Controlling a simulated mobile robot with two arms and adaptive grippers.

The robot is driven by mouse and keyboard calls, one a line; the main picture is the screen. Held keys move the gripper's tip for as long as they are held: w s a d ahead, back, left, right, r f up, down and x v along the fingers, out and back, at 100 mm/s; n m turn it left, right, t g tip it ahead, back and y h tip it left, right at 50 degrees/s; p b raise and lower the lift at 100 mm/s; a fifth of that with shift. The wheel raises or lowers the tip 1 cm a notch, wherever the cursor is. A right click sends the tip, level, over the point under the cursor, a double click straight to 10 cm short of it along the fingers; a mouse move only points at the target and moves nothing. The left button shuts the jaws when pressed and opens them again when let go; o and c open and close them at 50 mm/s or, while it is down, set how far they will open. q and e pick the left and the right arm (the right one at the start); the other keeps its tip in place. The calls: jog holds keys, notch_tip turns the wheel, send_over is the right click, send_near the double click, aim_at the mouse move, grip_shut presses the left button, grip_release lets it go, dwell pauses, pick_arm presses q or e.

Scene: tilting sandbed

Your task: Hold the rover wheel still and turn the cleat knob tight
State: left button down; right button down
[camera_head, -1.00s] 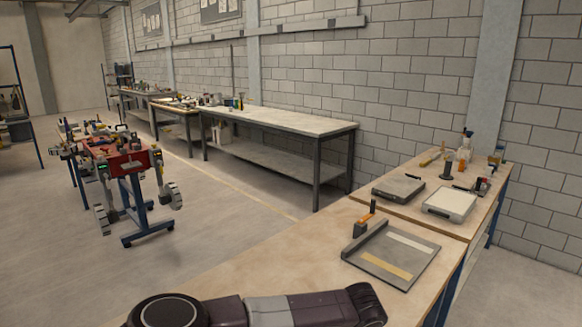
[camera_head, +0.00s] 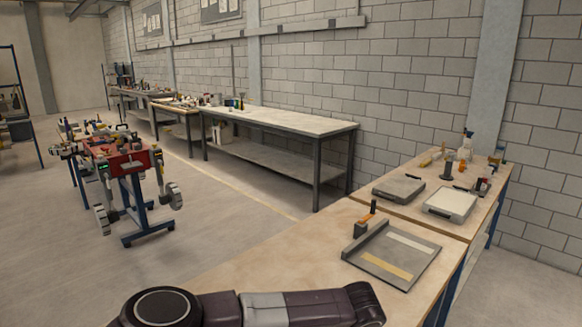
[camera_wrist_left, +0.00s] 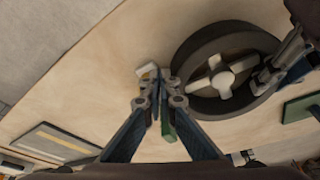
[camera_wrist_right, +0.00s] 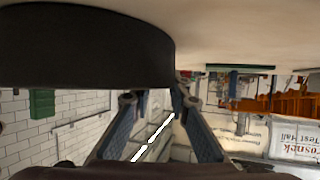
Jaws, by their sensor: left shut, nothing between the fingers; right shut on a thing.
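The rover wheel (camera_wrist_left: 190,57), a dark ring with a pale cross-shaped hub, lies on the wooden bench in the left wrist view. My right gripper (camera_wrist_left: 268,78) is shut on the wheel at its right side. In the right wrist view the dark wheel (camera_wrist_right: 80,45) fills the top left, above the right gripper's fingertips. My left gripper (camera_wrist_left: 157,84) is shut and empty, just left of the wheel. A small pale piece (camera_wrist_left: 147,70) shows at its fingertips; I cannot tell whether it is the cleat knob. Neither gripper is in the head view.
A green piece (camera_wrist_left: 168,130) shows below the left fingertips. A grey tray (camera_head: 378,263) with an orange-handled tool (camera_head: 364,222) lies on the bench. Two flat scale-like devices (camera_head: 398,188) (camera_head: 450,204) and bottles stand behind. A rover (camera_head: 120,160) on a stand is far left.

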jog(key=shift+s+d+f, duration=0.1)
jog(key=shift+f, duration=0.15)
pick_arm(q)
jog(key=v, duration=0.3)
jog(key=w+v, duration=0.1)
jog(key=v, duration=0.1)
jog(key=shift+r, duration=0.2)
jog(key=shift+w+d+f, duration=0.2)
jog(key=shift+d+f, duration=0.25)
jog(key=shift+f, duration=0.55)
jog(key=shift+w+d+f, duration=0.2)
jog(key=shift+d+f, duration=0.25)
jog(key=shift+f, duration=0.55)
jog(key=shift+w+d+f, duration=0.25)
jog(key=shift+d+f, duration=0.2)
jog(key=shift+f, duration=0.6)
jog(key=shift+w+a, duration=0.25)
jog(key=shift+a, duration=0.05)
jog(key=shift+s+a+r, duration=0.1)
jog(key=shift+a, duration=0.15)
